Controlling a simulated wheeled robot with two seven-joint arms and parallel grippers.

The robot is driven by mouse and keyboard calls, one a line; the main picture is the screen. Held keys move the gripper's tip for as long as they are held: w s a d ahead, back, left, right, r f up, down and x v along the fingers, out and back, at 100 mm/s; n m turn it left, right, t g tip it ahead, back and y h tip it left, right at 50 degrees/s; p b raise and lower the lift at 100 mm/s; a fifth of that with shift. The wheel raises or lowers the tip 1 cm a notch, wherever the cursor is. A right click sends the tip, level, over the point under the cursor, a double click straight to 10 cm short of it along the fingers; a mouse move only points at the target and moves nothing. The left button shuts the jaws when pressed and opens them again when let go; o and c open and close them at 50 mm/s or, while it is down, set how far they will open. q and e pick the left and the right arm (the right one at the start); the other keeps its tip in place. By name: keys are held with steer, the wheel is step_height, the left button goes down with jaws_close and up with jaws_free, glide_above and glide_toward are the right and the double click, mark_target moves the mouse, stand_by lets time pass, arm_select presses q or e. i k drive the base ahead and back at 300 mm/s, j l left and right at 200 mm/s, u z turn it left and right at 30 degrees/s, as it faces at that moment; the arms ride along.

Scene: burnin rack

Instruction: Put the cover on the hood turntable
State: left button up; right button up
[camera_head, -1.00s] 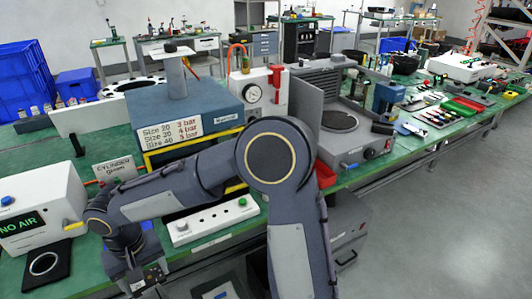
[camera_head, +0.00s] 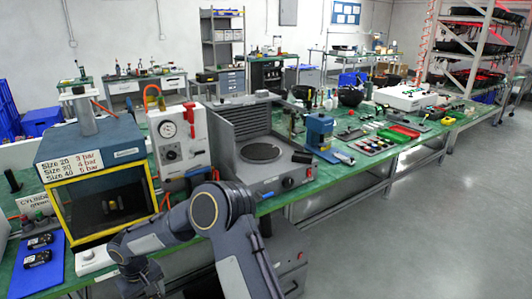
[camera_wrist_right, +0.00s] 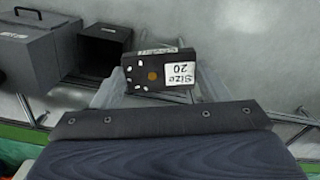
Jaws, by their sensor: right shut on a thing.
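The hood turntable (camera_head: 261,153) is a dark round disc on the base of the open grey hood (camera_head: 232,128), in the middle of the head view. Nothing is seen on the disc. My right gripper (camera_wrist_right: 158,78) is shut on a small black block (camera_wrist_right: 150,66) with a white "Size 20" label, white dots and an orange-brown spot. I take this block for the cover but cannot be sure. In the head view my right arm bends toward the lower left, left of and nearer than the hood; its gripper is hardly seen there. My left gripper is not in view.
A blue and yellow press (camera_head: 93,170) and a white gauge unit (camera_head: 180,140) stand left of the hood. A blue device (camera_head: 320,131) and trays are to its right. The right wrist view shows a grey box with handle (camera_wrist_right: 40,50), an open dark box (camera_wrist_right: 104,52) and loose rods.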

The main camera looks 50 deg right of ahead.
mark_target(260, 151)
steer(key=k+l, duration=0.1)
steer(key=l, duration=0.3)
steer(key=k+l+u, duration=0.1)
steer(key=l, duration=0.35)
steer(key=k+l, duration=0.1)
steer(key=l, duration=0.3)
steer(key=k+l, duration=0.1)
steer(key=l, duration=0.35)
steer(key=k+l+u, duration=0.1)
steer(key=l, duration=0.3)
steer(key=k+l, duration=0.15)
steer(key=l, duration=0.25)
steer(key=k+l+u, duration=0.1)
steer(key=l, duration=0.3)
